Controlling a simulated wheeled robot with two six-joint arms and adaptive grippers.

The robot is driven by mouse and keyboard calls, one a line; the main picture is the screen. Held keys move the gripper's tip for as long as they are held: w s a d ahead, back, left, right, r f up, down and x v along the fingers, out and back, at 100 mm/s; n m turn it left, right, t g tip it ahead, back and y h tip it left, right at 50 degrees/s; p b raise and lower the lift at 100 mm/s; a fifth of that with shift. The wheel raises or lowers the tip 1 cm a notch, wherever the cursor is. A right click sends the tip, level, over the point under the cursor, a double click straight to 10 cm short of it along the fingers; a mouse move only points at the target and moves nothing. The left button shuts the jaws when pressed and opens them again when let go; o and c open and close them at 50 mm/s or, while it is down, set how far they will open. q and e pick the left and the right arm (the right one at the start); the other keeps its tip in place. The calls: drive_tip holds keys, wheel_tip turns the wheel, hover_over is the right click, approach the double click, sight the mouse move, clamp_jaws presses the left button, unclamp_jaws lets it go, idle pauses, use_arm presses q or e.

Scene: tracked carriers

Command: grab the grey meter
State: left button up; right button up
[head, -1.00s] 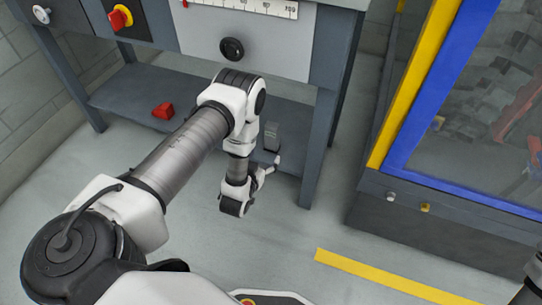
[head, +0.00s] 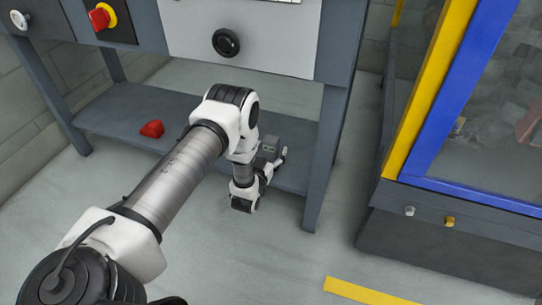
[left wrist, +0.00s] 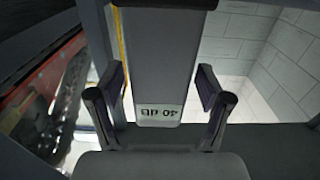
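The grey meter (head: 270,147) stands on the lower shelf of the workbench, partly covered by my left gripper in the head view. In the left wrist view the grey meter (left wrist: 158,55) is a grey block with a small light label that appears upside down. My left gripper (head: 272,163) is at the meter, near the shelf's front edge. In the left wrist view its two fingers (left wrist: 160,95) are spread, one on each side of the meter, with gaps showing between fingers and meter. My right gripper is out of view.
A red object (head: 152,129) lies on the lower shelf (head: 105,117), left of my arm. A bench leg (head: 318,185) stands just right of my left gripper. A machine with a blue and yellow frame (head: 430,120) stands at the right. The floor in front is clear.

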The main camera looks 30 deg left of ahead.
use_arm(q)
drive_tip(key=c, duration=1.1)
